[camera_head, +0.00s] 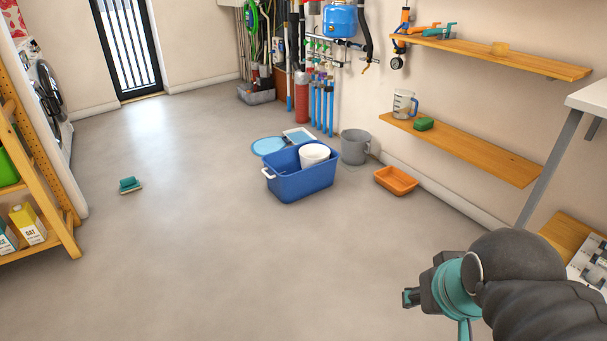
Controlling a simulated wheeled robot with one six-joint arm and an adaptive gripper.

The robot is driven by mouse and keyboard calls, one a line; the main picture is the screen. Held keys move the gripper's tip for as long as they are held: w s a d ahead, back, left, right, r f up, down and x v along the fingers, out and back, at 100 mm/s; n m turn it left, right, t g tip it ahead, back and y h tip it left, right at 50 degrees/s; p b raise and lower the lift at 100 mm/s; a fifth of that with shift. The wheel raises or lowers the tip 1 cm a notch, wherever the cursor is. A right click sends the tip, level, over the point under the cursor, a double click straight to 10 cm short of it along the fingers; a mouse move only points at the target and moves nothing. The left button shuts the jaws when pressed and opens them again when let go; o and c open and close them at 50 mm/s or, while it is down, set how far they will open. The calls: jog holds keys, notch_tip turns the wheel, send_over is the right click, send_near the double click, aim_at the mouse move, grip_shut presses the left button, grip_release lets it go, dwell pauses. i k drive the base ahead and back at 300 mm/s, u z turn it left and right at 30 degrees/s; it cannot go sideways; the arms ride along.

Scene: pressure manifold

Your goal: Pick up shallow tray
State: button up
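An orange shallow tray (396,181) lies on the grey floor near the right-hand wall, to the right of a grey bucket. It looks upright, and its inside looks empty. My gripper (408,298) is at the lower right, well in front of the tray and apart from it. Its fingers point left and are small and dark, and I cannot tell whether they are open or shut. I see nothing held in it.
A blue tub (301,182) with a white bucket (314,153) in it stands left of the grey bucket (355,147). A wooden shelf (465,150) juts from the wall above the tray's right. A green brush (129,185) lies at left. The middle floor is clear.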

aim_at(295, 137)
jog(key=u, duration=1)
jog(key=i, duration=8.5)
jog(key=z, duration=0.35)
